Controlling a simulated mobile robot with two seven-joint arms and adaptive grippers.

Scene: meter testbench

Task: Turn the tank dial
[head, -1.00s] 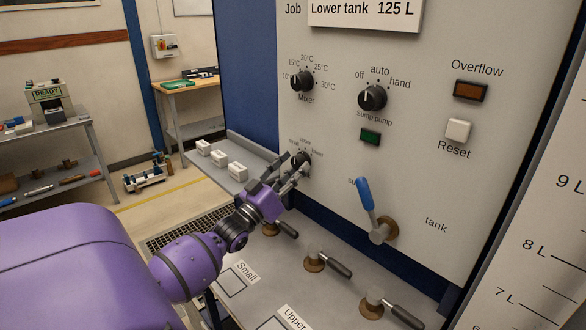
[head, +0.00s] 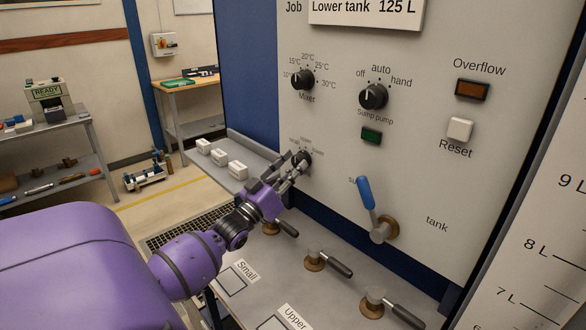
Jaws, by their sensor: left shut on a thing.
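The direction the dial points cannot be made out. A sign at the top of the panel (head: 366,10) reads "Job Lower tank 125 L". My right gripper is not in view.
Above the tank dial are the mixer dial (head: 302,79) and the sump pump dial (head: 373,96). A blue-handled valve (head: 367,194) sticks out to the right. Black-handled valves (head: 335,264) stand on the bench below. White blocks (head: 220,158) lie on the ledge at left.

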